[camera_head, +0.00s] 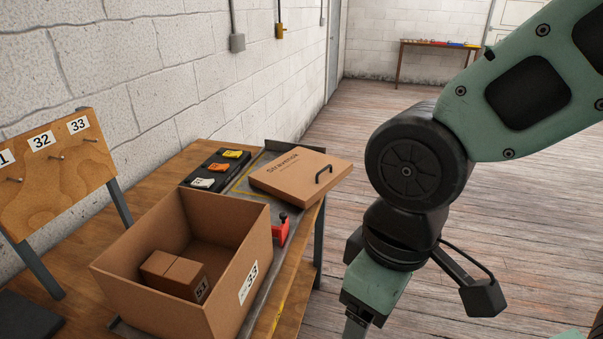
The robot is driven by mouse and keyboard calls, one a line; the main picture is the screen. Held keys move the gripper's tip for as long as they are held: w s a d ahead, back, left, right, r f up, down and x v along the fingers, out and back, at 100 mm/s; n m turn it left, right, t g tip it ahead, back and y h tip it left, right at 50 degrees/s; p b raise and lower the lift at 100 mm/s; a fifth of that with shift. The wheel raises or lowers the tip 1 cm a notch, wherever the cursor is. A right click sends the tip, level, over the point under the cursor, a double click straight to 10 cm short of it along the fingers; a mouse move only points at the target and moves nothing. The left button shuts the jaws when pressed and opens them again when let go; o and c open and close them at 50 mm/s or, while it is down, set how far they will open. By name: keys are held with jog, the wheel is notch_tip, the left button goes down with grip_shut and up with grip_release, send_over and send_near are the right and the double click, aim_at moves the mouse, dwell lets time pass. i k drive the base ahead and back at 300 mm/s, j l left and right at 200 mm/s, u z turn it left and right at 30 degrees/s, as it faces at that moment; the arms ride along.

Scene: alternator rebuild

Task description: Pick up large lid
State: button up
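The large lid (293,183) is a flat brown cardboard lid with dark lettering and a black handle (323,173) near its right side. It lies at the far right end of the workbench, slightly tilted, and its right corner reaches about the bench's edge. My gripper (356,328) shows only in part at the bottom of the view, to the right of the bench and apart from the lid. Its fingertips are cut off by the frame edge, so whether it is open or shut is hidden.
An open cardboard box (148,305) labelled 33 stands on the bench, with a smaller box (172,275) labelled 51 inside. A red clamp-like part (281,230) sits between box and lid. A black tray (202,171) holds coloured pieces. The wooden floor right of the bench is clear.

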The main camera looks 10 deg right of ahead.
aim_at(300, 177)
jog(key=u, duration=0.25)
jog(key=i+l+u, duration=0.1)
jog(key=l+u, duration=0.15)
jog(key=u, duration=0.2)
jog(key=i+l+u, duration=0.1)
jog(key=l+u, duration=0.5)
jog(key=u, duration=0.25)
jog(key=l+u, duration=0.1)
jog(key=l, duration=0.55)
jog(key=l+u, duration=0.1)
jog(key=l, duration=0.6)
jog(key=k+l+u, duration=0.1)
jog(key=l, duration=0.55)
jog(key=k+l+u, duration=0.15)
jog(key=l, duration=0.5)
